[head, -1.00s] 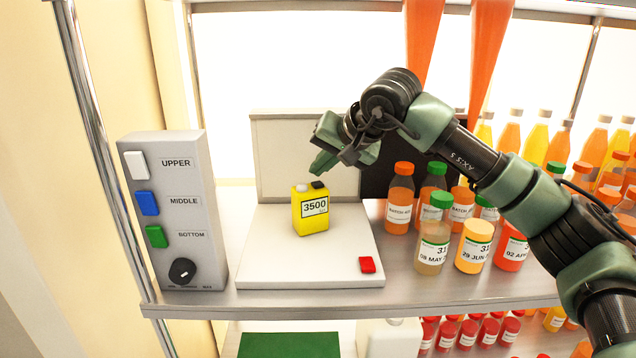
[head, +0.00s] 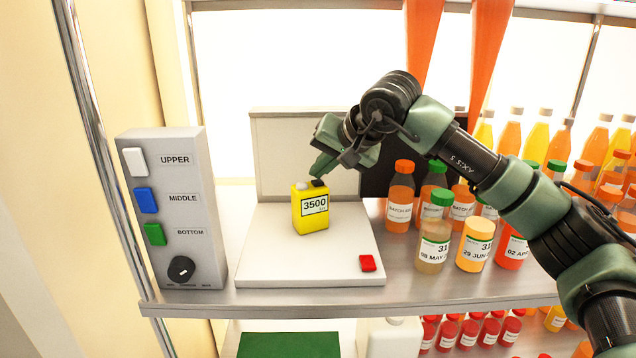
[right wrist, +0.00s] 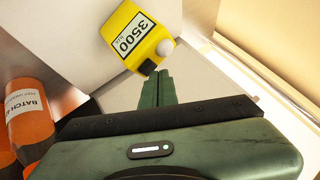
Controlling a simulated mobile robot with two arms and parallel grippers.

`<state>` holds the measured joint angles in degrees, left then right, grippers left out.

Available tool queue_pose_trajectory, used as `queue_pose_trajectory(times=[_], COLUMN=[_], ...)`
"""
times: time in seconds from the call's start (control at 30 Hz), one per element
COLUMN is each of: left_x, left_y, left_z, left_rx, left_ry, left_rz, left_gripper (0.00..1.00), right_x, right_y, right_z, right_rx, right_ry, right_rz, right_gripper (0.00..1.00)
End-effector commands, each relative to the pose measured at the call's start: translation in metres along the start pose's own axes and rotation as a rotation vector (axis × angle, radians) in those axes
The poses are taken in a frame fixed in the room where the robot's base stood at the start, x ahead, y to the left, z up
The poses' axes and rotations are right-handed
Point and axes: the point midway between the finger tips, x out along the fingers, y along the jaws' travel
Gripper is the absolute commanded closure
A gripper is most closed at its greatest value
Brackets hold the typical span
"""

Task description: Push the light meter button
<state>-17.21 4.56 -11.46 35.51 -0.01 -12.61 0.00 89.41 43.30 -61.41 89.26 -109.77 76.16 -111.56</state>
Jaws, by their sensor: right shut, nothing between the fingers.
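The light meter (head: 311,211) is a yellow box marked 3500, standing upright on a white plate (head: 290,262). On its top are a white dome and a black button (head: 319,183). My right gripper (head: 317,174) is shut and empty, with its fingertips at the black button; they look to be touching it. In the right wrist view the light meter (right wrist: 131,38) is just beyond the shut fingertips (right wrist: 157,75), which hide the black button partly. My left gripper is not in view.
A grey switch box (head: 185,225) labelled UPPER, MIDDLE and BOTTOM stands left of the plate. A red button (head: 367,263) is at the plate's front right. Several juice bottles (head: 434,236) stand to the right, under my right arm.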

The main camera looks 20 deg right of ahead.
Motion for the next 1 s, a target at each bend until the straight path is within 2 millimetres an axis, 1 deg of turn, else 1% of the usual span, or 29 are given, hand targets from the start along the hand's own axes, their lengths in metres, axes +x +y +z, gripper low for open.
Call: queue_pose_trajectory(times=[0.77, 1.0], left_x=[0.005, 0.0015], left_y=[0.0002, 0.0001], left_z=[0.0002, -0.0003], left_rx=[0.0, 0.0], left_ry=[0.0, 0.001], left_rz=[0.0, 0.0], left_gripper=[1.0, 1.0], right_x=[0.0045, 0.0015], right_y=[0.0034, 0.0012], right_z=[0.0032, 0.0011], right_rx=[0.0, 0.0], right_ry=[0.0, 0.0], right_rz=[0.0, 0.0], right_gripper=[1.0, 1.0])
